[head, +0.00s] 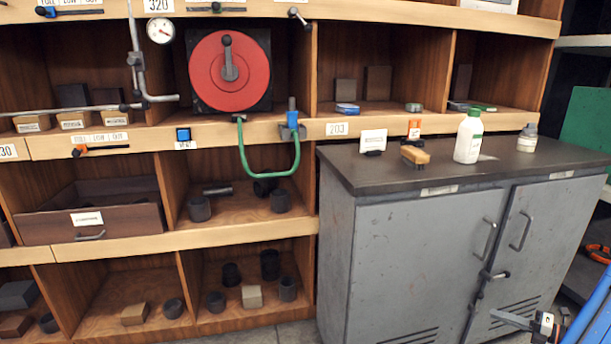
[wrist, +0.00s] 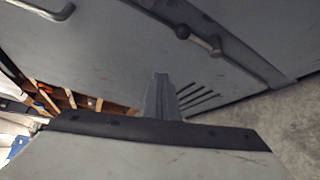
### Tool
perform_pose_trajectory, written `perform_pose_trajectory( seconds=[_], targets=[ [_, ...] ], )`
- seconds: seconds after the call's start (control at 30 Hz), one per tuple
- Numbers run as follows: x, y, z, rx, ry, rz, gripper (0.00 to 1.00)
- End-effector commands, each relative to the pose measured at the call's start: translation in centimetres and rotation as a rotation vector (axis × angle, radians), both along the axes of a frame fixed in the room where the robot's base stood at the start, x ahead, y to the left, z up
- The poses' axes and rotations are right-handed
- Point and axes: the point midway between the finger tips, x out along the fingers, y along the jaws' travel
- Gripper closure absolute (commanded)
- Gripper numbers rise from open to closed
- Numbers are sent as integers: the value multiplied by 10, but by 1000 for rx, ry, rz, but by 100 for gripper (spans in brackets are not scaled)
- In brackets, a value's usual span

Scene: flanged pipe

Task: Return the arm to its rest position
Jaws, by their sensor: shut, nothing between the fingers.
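My gripper (head: 507,319) is low at the right edge of the head view, in front of the lower part of the grey cabinet (head: 400,262). In the wrist view its narrow fingers (wrist: 162,92) are together with nothing between them. They point towards the grey cabinet doors (wrist: 120,60), with the vent slots (wrist: 200,97) close beside the fingertips in the picture. I cannot tell how far the fingertips are from the door. Most of my arm is outside the head view.
A cabinet handle (head: 521,231) and a latch (head: 494,275) stick out near my gripper. A white bottle (head: 468,138), a brush (head: 415,155) and other small items stand on the cabinet top. Wooden shelves with a red disc (head: 229,70) and green hose (head: 268,174) fill the left.

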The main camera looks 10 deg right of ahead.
Motion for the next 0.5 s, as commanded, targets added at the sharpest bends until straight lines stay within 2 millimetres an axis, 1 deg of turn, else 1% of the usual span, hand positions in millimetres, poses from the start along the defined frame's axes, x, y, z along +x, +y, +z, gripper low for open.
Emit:
perform_pose_trajectory(
  seconds=[0.03, 0.17, 0.2, 0.33, 0.5],
  targets=[
    [8, 13, 14, -43, -11, 42, 100],
    [22, 52, 47, -175, -46, 168, 100],
    [26, 64, 57, -216, -59, 207, 100],
    [34, 104, 88, -348, -107, 338, 100],
    [38, 157, 124, -514, -181, 511, 100]
  ],
)
